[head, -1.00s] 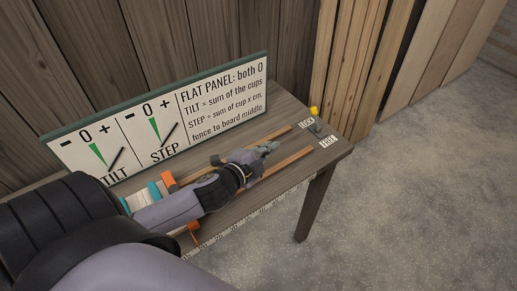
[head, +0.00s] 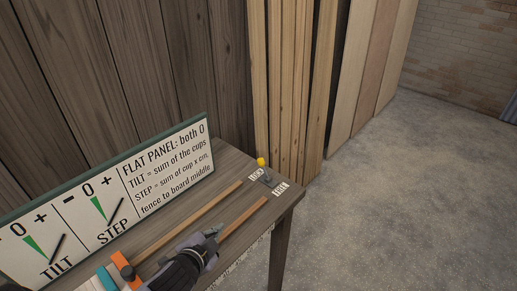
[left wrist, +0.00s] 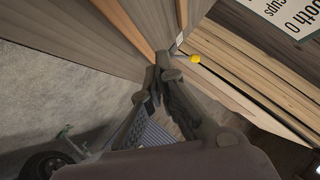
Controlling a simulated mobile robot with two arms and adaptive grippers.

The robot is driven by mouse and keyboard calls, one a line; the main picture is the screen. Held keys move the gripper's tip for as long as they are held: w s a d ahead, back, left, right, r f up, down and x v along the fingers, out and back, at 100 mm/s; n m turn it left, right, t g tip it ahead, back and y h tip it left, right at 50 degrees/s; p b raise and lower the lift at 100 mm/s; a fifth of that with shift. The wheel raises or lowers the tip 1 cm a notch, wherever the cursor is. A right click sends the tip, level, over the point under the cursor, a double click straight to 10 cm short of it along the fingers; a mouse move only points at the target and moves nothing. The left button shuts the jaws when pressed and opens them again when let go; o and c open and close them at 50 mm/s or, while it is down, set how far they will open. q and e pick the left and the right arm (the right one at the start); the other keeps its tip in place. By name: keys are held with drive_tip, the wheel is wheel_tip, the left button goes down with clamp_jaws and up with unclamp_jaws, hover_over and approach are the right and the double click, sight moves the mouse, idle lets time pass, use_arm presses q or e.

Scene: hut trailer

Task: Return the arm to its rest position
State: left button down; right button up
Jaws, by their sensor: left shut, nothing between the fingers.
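My left gripper (head: 210,238) shows at the bottom of the head view, over the front part of the wooden bench (head: 236,164). It is shut and empty. Its closed fingers (left wrist: 160,72) also show in the left wrist view. A small lever with a yellow knob (head: 261,162) stands at the bench's far right end, between the LOCK and FREE labels, apart from the gripper. The yellow knob (left wrist: 195,58) also shows in the wrist view. Most of my left arm is cut off below the head view. My right gripper is not in view.
A sign board (head: 168,165) with TILT and STEP dials stands along the bench's back. Two wooden strips (head: 195,213) and an orange block (head: 126,270) lie on the bench. Upright boards (head: 290,85) lean behind it. The concrete floor (head: 390,190) at right is clear.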

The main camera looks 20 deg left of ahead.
use_arm(q)
drive_tip(key=s+d+f+n+g+h, duration=0.1)
drive_tip(key=s+d+f+n+g, duration=0.25)
drive_tip(key=s, duration=0.55)
drive_tip(key=s+d+f+n+g+h, duration=0.1)
drive_tip(key=s+d+f+n+g, duration=0.15)
drive_tip(key=s+d+g, duration=0.4)
drive_tip(key=s+a+f+b, duration=0.1)
drive_tip(key=s+f+b, duration=0.1)
drive_tip(key=f, duration=1.2)
drive_tip(key=s+a+f+b, duration=0.1)
drive_tip(key=a+f, duration=0.1)
drive_tip(key=f, duration=1.3)
drive_tip(key=s+a+f+b, duration=0.2)
drive_tip(key=s+f, duration=1.5)
drive_tip(key=f, duration=0.1)
drive_tip(key=shift+a+g, duration=0.3)
drive_tip(key=shift+a, duration=0.1)
